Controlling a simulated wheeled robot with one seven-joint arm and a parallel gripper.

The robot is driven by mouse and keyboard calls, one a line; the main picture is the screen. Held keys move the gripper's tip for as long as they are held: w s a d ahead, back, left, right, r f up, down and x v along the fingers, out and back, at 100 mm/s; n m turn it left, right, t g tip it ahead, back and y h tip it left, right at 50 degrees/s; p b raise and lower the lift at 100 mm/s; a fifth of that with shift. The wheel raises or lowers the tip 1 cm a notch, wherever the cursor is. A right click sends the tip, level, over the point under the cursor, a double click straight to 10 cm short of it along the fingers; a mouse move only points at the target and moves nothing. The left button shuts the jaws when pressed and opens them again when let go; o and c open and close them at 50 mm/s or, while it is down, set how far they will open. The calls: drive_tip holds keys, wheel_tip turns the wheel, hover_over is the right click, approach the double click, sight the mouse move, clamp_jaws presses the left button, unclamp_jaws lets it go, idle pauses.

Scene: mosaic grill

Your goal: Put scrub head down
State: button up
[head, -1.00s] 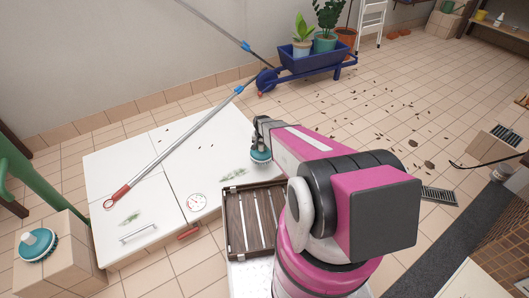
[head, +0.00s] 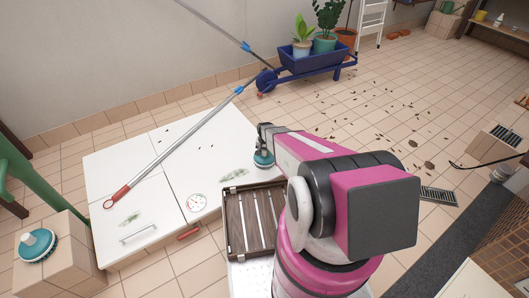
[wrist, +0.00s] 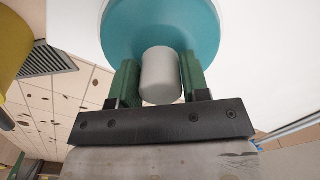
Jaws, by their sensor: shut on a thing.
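The scrub head (head: 263,161) is a teal disc at the right part of the white grill top (head: 225,150). In the wrist view, its teal disc (wrist: 125,28) fills the top middle, with a grey knob (wrist: 161,76) in front. My gripper (head: 264,148) is shut on the knob, one green finger pad on each side in the wrist view (wrist: 160,72). The disc is at or just above the white top; I cannot tell whether it touches. Its underside is hidden.
A long pole (head: 175,146) lies across the white top. A slatted wooden shelf (head: 257,220) is just in front of my gripper. Another teal scrubber (head: 38,246) sits on a tiled block at the left. A blue planter cart (head: 312,66) stands behind.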

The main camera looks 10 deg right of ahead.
drive_tip(key=o, duration=0.8)
wheel_tip(320, 180, up, 12)
drive_tip(key=s+r+n, duration=0.1)
drive_tip(key=s+r, duration=0.6)
drive_tip(key=r, duration=0.1)
drive_tip(key=s+r+n, duration=0.2)
drive_tip(key=s+r, duration=0.5)
drive_tip(key=s, duration=0.1)
drive_tip(key=s+r+n, duration=0.1)
drive_tip(key=s+r, duration=0.7)
drive_tip(key=shift+r+n, duration=0.3)
drive_tip(key=shift+r, duration=0.05)
